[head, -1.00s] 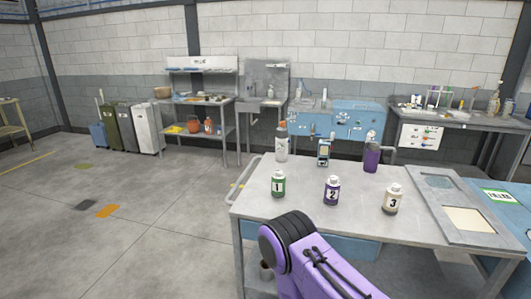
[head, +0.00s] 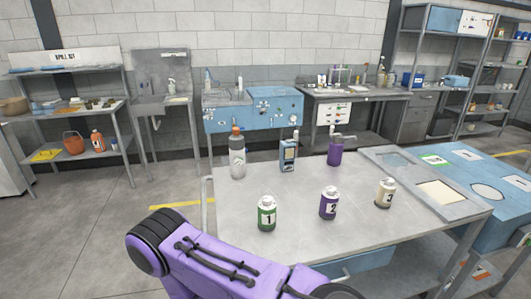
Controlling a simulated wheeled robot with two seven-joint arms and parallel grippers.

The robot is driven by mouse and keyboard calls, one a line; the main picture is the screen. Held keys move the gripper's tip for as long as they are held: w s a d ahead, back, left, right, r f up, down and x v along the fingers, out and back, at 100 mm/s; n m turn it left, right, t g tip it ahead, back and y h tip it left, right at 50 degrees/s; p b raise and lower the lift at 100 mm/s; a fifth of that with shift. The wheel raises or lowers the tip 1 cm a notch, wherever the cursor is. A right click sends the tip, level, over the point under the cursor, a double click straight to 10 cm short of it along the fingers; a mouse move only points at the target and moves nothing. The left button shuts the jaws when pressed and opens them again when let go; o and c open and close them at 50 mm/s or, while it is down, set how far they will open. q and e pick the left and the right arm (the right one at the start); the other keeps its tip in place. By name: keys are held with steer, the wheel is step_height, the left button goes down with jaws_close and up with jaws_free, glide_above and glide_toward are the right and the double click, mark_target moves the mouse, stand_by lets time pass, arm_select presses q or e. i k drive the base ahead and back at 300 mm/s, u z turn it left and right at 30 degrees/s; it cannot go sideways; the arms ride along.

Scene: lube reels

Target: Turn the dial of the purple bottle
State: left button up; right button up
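A dark purple bottle (head: 329,204) with a white cap and a label "2" stands upright on the grey table (head: 300,240), between the green bottle "1" (head: 267,213) and the cream bottle "3" (head: 384,193). A second purple container (head: 335,152) with a grey top stands farther back on the same table. I cannot make out a dial on either. A purple arm link of mine with a black joint crosses the bottom of the head view, in front of the table's near edge. Neither gripper shows.
A blue table (head: 487,185) adjoins on the right. Floor is free at the left.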

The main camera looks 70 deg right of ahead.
mark_target(331, 190)
steer(key=i, duration=0.85)
steer(key=z, duration=2.9)
